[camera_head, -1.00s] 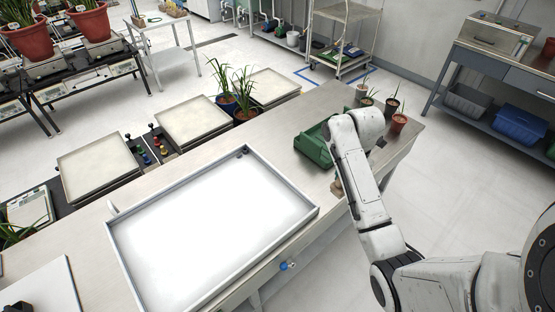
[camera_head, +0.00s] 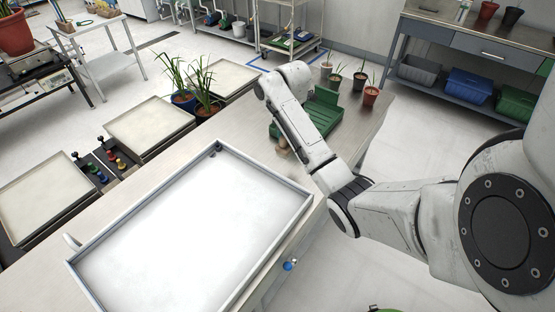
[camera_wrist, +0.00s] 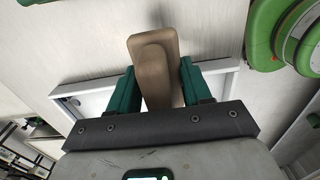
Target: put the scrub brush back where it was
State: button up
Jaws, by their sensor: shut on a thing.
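The scrub brush (camera_wrist: 155,70) is a brown, wood-coloured block, upright in the wrist view. My gripper (camera_wrist: 160,88) is shut on it, with a green finger on either side. In the head view, a small brown part of the brush (camera_head: 283,146) shows beside my forearm, between the green tray (camera_head: 325,117) and the large white tray (camera_head: 195,235). I cannot tell whether the brush touches the bench.
Several small potted plants (camera_head: 370,95) stand at the bench's far right corner. Two grassy plants (camera_head: 205,107) stand beyond its back edge, near pale trays (camera_head: 150,127). A blue knob (camera_head: 289,266) is on the bench front. Bare bench top (camera_head: 235,125) lies left of the green tray.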

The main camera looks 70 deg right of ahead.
send_over(278, 160)
notch_tip(278, 160, down, 6)
jog(key=shift+s+r+p, duration=0.1)
jog(key=shift+r+p, duration=0.05)
jog(key=shift+p, duration=0.15)
jog(key=shift+f, duration=1.7)
jog(key=shift+f, duration=0.1)
jog(key=o, duration=1)
notch_tip(278, 160, up, 12)
jog(key=shift+r, duration=0.15)
